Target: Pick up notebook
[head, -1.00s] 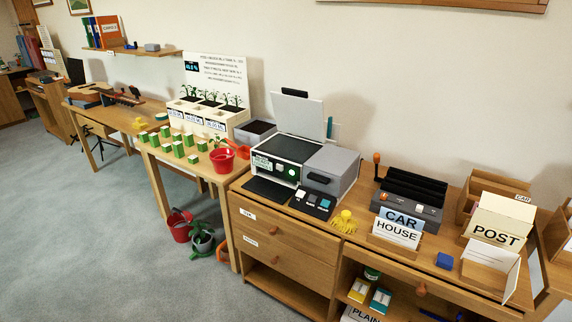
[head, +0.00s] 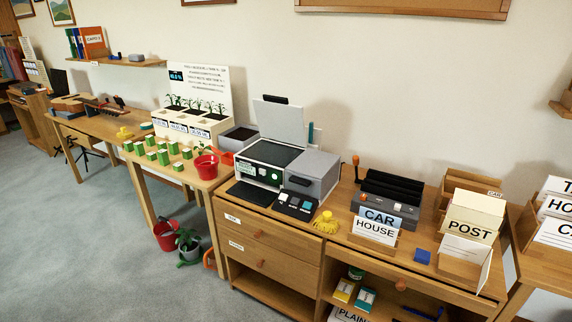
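Neither of my grippers is in the head view. I cannot tell any one thing for certain as the notebook. On the lower shelf of the wooden desk, a small yellow item (head: 344,290) and a small teal item (head: 365,299) stand side by side, each with a pale label. They are too small to tell what they are. Upright blue, green and orange binders (head: 92,42) stand on the wall shelf at the upper left.
A plant table, red bucket (head: 167,235) and potted plant stand left. Carpet (head: 90,235) is clear at lower left.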

